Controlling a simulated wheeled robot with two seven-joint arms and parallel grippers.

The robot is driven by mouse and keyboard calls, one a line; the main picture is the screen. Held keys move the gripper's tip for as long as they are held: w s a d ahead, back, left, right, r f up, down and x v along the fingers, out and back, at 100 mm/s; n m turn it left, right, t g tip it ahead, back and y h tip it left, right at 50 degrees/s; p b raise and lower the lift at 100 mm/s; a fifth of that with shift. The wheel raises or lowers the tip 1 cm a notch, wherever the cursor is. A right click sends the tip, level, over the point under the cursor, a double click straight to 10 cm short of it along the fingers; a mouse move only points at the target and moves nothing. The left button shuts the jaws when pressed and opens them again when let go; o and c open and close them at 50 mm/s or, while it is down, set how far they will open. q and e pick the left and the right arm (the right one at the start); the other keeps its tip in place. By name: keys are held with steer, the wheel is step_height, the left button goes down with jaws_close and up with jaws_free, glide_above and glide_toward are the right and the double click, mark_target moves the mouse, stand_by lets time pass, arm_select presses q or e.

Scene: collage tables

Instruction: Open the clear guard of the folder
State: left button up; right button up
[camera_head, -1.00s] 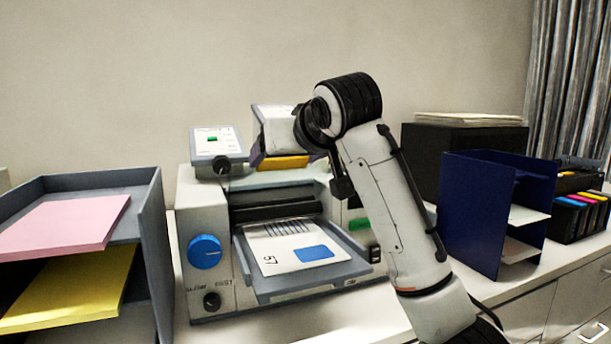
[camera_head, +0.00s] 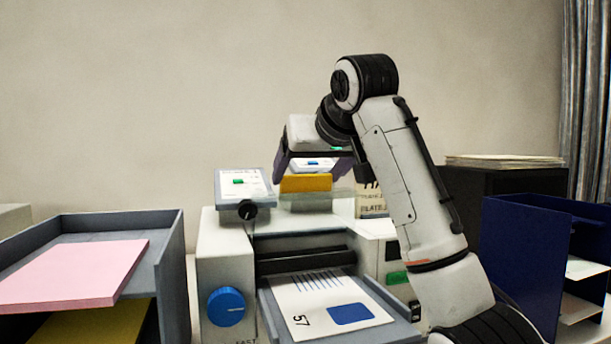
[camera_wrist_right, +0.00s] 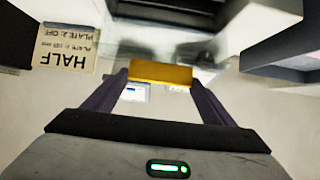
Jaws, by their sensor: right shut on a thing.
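The folder (camera_head: 228,262) is a pale machine with a blue knob and a tray at its front. Its clear guard (camera_head: 305,201) shows as a faint see-through panel with a yellow grip bar (camera_head: 306,183) at its edge. My right gripper (camera_head: 306,180) is shut on the yellow bar, above the folder. In the right wrist view the bar (camera_wrist_right: 160,73) sits between the two dark fingertips. The guard's far edge and hinge are hard to make out. My left gripper is not in view.
A printed sheet (camera_head: 328,305) lies on the front tray. A small panel (camera_head: 240,185) stands at the folder's top left. A grey paper rack (camera_head: 170,245) is on the left, a dark blue rack (camera_head: 520,260) on the right. A HALF label (camera_wrist_right: 66,48) shows in the wrist view.

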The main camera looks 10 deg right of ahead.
steer(key=shift+r, duration=0.3)
steer(key=o, duration=1.5)
steer(key=shift+f, duration=0.15)
steer(key=b+v, duration=0.2)
steer(key=v, duration=0.8)
steer(key=shift+s, duration=0.2)
